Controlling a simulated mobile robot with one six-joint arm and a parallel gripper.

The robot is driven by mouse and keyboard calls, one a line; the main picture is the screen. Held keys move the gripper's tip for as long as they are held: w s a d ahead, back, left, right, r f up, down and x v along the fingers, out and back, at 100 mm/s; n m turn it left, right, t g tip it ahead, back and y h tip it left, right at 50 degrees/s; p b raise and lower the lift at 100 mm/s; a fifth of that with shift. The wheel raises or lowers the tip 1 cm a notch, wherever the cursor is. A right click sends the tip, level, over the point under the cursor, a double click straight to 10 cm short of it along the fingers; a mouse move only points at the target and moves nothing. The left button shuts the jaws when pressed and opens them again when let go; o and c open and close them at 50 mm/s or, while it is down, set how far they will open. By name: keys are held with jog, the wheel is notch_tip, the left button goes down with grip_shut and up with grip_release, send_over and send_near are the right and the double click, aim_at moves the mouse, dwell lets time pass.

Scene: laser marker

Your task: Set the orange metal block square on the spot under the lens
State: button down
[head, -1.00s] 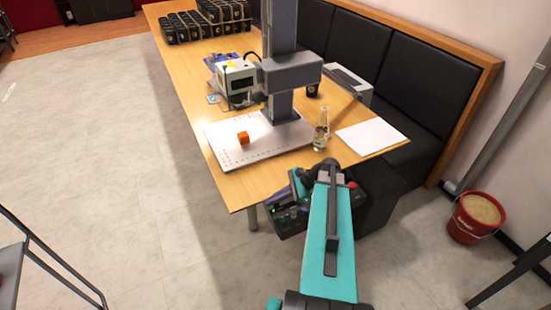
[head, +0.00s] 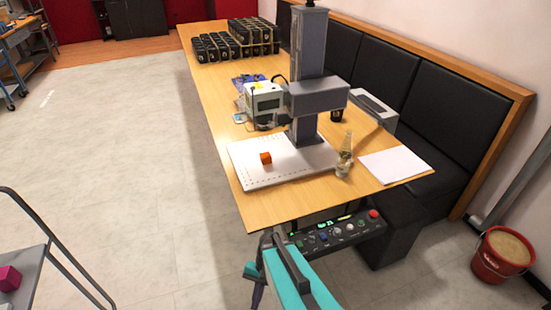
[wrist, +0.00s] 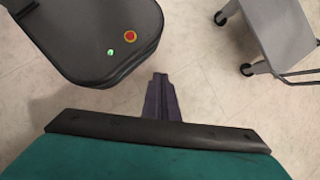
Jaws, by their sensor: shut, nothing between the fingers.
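The orange metal block (head: 266,158) rests on the white base plate (head: 250,177) of the laser marker, in front of the column. The marker's white laser unit (head: 262,97) hangs above and behind the block. I cannot tell how far the block is from the spot under the lens, or whether it sits square. My gripper (head: 257,298) is low, in front of the table's near edge and well away from the block. Its purple fingers are shut and empty, seen pointing over bare floor in the wrist view (wrist: 160,80). The block is not in the wrist view.
A control panel (head: 340,232) with buttons juts from the table's near edge. A glass bottle (head: 344,160) and white paper (head: 395,164) are right of the plate. Black racks (head: 235,42) stand at the far end. A grey trolley (wrist: 265,35) and red bucket (head: 502,254) stand on the floor.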

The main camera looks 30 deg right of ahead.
jog(key=s+a+f+n+g+h+b, duration=0.1)
jog(key=s+a+f+n+h+b, duration=0.1)
jog(key=s+f+n+b, duration=0.3)
jog(key=s+a+f+n+g+h+b, duration=0.1)
jog(key=s+a+f+n+h+b, duration=0.1)
jog(key=f, duration=0.9)
jog(key=s+n+h+b, duration=0.1)
jog(key=s+n+b, duration=0.1)
jog(key=s+b, duration=0.1)
jog(key=shift+a+f+n, duration=0.15)
jog(key=shift+a+n, duration=0.15)
jog(key=shift+n, duration=0.1)
jog(key=shift+s, duration=0.2)
